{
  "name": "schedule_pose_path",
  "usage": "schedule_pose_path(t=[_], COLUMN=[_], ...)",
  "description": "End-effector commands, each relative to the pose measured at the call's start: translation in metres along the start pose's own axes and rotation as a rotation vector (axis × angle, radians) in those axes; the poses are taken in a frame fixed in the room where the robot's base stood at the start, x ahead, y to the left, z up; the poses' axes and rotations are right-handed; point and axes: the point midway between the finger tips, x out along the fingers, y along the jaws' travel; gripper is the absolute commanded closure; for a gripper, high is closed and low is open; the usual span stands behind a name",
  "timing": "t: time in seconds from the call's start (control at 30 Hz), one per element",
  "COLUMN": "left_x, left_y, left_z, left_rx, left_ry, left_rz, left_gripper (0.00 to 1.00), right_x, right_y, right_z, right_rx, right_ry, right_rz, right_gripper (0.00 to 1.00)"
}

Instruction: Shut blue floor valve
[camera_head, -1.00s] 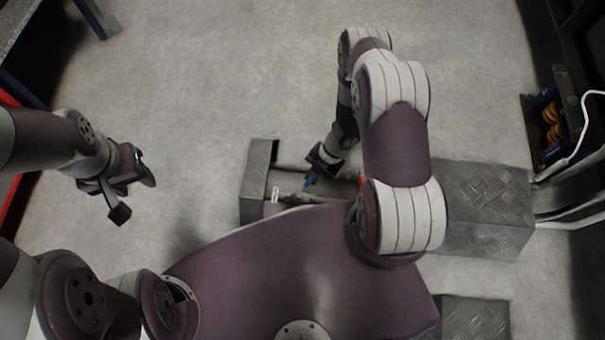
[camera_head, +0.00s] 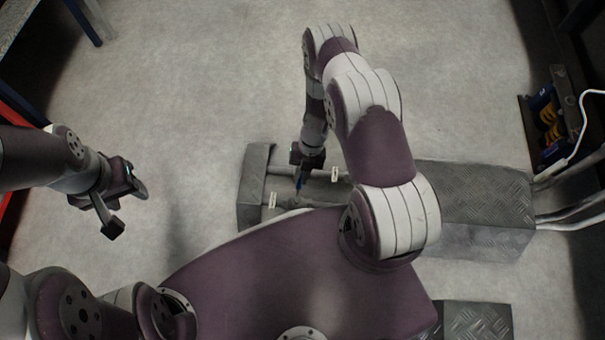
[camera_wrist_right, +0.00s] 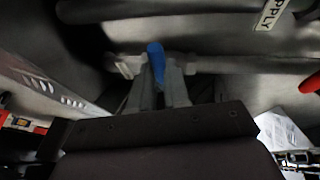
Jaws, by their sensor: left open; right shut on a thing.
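The blue valve handle (camera_head: 299,183) is in the floor trench, on a grey pipe. In the right wrist view the blue handle (camera_wrist_right: 156,62) stands between the two fingers of my right gripper (camera_wrist_right: 160,88), which is shut on it. In the head view my right gripper (camera_head: 303,172) reaches down into the trench. The valve body is mostly hidden by the fingers. My left gripper (camera_head: 124,202) is open and empty above the floor at the left, well apart from the trench.
A red handle (camera_wrist_right: 311,83) is at the right of the wrist view, near a SUPPLY label (camera_wrist_right: 269,14). Tread-plate covers (camera_head: 480,200) flank the trench on the right. A rack with blue and yellow parts (camera_head: 546,120) stands at the far right. The floor (camera_head: 220,80) behind is clear.

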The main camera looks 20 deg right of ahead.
Motion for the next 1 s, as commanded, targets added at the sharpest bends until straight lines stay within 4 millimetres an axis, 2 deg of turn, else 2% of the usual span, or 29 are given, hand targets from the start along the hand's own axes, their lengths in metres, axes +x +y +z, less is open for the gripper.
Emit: schedule_pose_path(t=[0.37, 0.4, 0.43, 0.47, 0.73, 0.87, 1.0], left_x=[0.000, 0.000, 0.000, 0.000, -0.001, -0.015, -0.040], left_y=[0.000, 0.000, 0.000, 0.000, 0.000, 0.000, 0.000], left_z=[0.000, 0.000, 0.000, 0.000, 0.000, -0.002, -0.005], left_rx=[0.000, 0.000, 0.000, 0.000, 0.000, 0.000, 0.000], left_ry=[0.000, 0.000, 0.000, 0.000, 0.000, 0.000, 0.000], left_rz=[0.000, 0.000, 0.000, 0.000, 0.000, 0.000, 0.000], left_gripper=[0.53, 0.53, 0.53, 0.53, 0.53, 0.53, 0.53], right_x=[0.000, 0.000, 0.000, 0.000, -0.002, -0.023, -0.064], right_y=[0.001, 0.001, 0.001, 0.001, 0.001, 0.002, 0.003], right_z=[0.000, 0.000, 0.000, 0.000, 0.000, -0.002, -0.003], right_rx=[-0.005, -0.005, -0.005, -0.005, -0.004, -0.004, -0.003], right_ry=[0.001, 0.001, 0.001, 0.001, 0.001, -0.001, -0.002], right_rz=[0.000, 0.000, 0.000, 0.000, 0.000, 0.002, 0.002], right_gripper=[1.00, 0.71, 0.61, 0.58, 0.58, 0.58, 0.58])
